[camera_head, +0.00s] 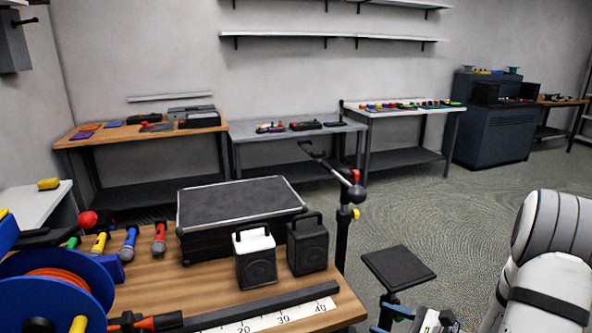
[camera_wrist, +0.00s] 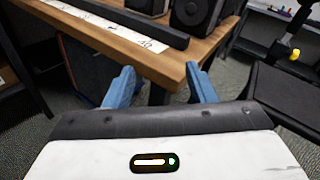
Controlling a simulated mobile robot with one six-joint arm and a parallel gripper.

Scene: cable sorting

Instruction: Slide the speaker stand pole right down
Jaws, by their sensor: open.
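The speaker stand has a flat black square top plate (camera_head: 398,266) at the lower right, beside the workbench. A short piece of its dark pole (camera_head: 391,298) shows under the plate; the lower pole and base are hidden. The plate also seems to fill the right side of the wrist view (camera_wrist: 288,95). My gripper (camera_wrist: 163,80) is open, its two blue fingers apart with nothing held between them. They are near the bench corner, with the plate off to their right. In the head view, my gripper is partly cut off at the bottom edge, close to the pole.
The wooden workbench (camera_head: 205,284) holds a black case (camera_head: 240,202), two small speakers (camera_head: 307,244), microphones and a ruler strip (camera_head: 285,314). Open carpet lies to the right.

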